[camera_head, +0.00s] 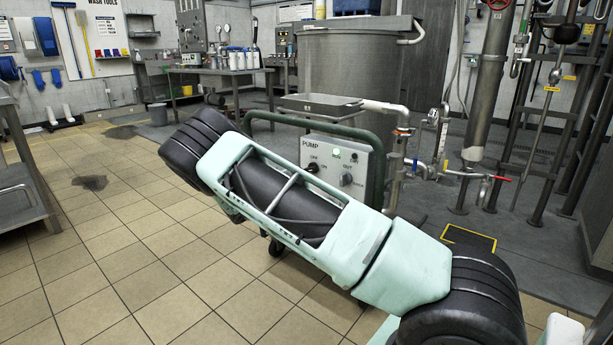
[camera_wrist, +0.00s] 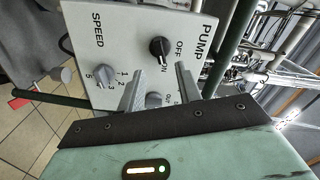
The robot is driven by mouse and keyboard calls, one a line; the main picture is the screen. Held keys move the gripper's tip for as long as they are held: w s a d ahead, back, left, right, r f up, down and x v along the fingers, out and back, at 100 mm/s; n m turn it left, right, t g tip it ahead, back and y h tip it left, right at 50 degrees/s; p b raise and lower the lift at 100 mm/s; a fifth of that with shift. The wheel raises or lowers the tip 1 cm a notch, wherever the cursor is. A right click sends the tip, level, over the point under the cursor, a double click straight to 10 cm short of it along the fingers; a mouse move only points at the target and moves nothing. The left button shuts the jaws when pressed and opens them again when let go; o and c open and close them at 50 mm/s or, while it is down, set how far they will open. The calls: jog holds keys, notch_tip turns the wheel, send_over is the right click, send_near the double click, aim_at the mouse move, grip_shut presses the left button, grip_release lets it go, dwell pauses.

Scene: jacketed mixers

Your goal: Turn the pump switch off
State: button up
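The grey pump control panel (camera_head: 333,176) faces me in the head view, and its face also shows in the wrist view (camera_wrist: 125,30). The black pump switch (camera_head: 313,167) sits on it, beside OFF and ON marks; in the wrist view the switch (camera_wrist: 160,48) lies just beyond my fingertips. I cannot tell clearly which mark it points at. The grey speed knob (camera_wrist: 104,73) is to its left there. My gripper (camera_wrist: 159,72) is open, with its two fingers apart and short of the switch. In the head view my arm hides the gripper.
A green tube rail (camera_head: 262,116) curves around the panel. Behind stand a large steel tank (camera_head: 350,65) and pipes with a red-handled valve (camera_head: 501,178). A workbench (camera_head: 218,71) with white bottles is at the back.

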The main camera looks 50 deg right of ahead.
aim_at(308, 171)
jog(key=d, duration=0.2)
jog(key=d+b, duration=0.1)
jog(key=d, duration=0.5)
jog(key=shift+w+d, duration=0.1)
jog(key=shift+w, duration=0.25)
grip_shut()
